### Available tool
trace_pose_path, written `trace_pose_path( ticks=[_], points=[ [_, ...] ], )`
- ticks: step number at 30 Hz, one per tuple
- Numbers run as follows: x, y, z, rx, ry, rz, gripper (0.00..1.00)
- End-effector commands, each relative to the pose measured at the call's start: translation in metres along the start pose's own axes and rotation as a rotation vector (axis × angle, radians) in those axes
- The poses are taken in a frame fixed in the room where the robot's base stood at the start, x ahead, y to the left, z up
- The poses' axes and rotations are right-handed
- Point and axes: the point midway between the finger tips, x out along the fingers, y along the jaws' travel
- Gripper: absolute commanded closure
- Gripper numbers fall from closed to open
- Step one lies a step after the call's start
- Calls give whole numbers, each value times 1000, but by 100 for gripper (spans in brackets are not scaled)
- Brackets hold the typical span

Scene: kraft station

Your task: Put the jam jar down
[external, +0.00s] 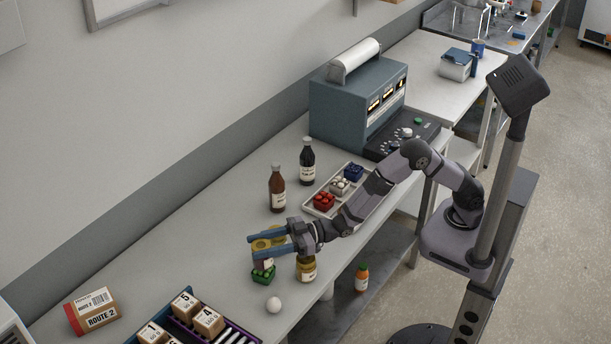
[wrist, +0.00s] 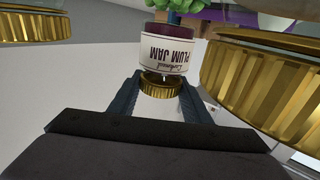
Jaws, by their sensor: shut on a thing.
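The jam jar (wrist: 168,52) has a dark body, a white PLUM JAM label and a gold lid. In the wrist view its label reads upside down. My gripper (wrist: 160,88) is shut on it, with the fingers on either side of the gold lid. In the external view my gripper (external: 254,247) is over the front part of the bench, with gold lids (external: 262,244) showing at its blue fingers. The jar's body is largely hidden there, and I cannot tell whether its bottom touches the bench.
A green studded item (external: 263,276) is below the fingers, and a white egg (external: 274,305) lies in front. Two bottles (external: 277,190) stand behind. Bare bench (external: 190,250) lies to the left.

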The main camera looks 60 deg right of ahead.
Motion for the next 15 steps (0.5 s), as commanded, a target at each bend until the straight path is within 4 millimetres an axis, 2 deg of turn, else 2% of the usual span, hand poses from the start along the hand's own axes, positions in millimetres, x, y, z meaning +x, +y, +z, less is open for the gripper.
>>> trace_pose_path(
  ticks=[4,15],
  points=[
    [0,0,10,0,5,0,90],
    [0,0,13,0,7,0,90]
  ],
)
